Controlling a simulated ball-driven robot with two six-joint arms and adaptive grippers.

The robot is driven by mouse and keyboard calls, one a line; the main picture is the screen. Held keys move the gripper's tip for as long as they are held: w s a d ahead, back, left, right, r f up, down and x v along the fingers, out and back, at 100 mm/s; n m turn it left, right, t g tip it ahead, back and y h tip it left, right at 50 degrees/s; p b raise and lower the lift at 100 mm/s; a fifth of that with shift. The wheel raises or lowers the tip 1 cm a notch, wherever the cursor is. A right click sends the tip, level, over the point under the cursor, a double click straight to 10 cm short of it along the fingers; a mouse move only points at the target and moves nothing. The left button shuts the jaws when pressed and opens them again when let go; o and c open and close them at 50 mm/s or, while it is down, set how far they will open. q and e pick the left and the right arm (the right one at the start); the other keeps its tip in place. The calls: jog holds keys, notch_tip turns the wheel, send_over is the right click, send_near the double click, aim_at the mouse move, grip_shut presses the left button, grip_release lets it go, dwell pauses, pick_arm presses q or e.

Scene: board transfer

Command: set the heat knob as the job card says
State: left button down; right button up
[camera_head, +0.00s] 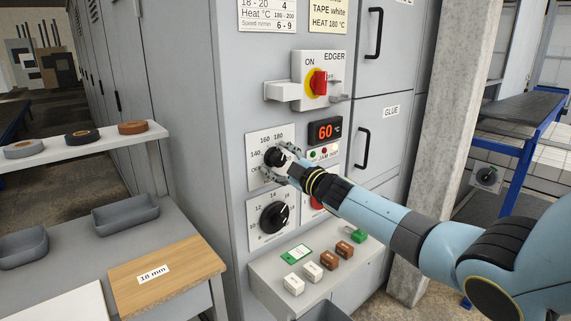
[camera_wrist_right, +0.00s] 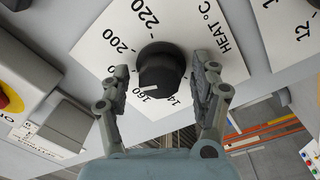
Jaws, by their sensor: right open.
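The heat knob (camera_head: 274,157) is black and round, on a white dial plate on the grey machine. It also shows in the right wrist view (camera_wrist_right: 162,65), with a white pointer mark on the side near the 160 figure. My right gripper (camera_head: 281,161) is open, with one finger on each side of the knob and gaps visible in the wrist view. The left finger covers part of the scale. The job card (camera_head: 327,17) at the top reads "TAPE white" and "HEAT 180 °C". My left gripper is not in view.
A display (camera_head: 325,132) beside the dial reads 60. A second black knob (camera_head: 274,218) sits below. A red switch (camera_head: 319,83) on the EDGER box sticks out above. A ledge (camera_head: 262,272) with several small blocks juts out underneath. A side table (camera_head: 207,295) stands left.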

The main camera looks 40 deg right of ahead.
jog(key=s, duration=1.1)
jog(key=shift+s+d+f, duration=0.25)
jog(key=shift+s, duration=0.1)
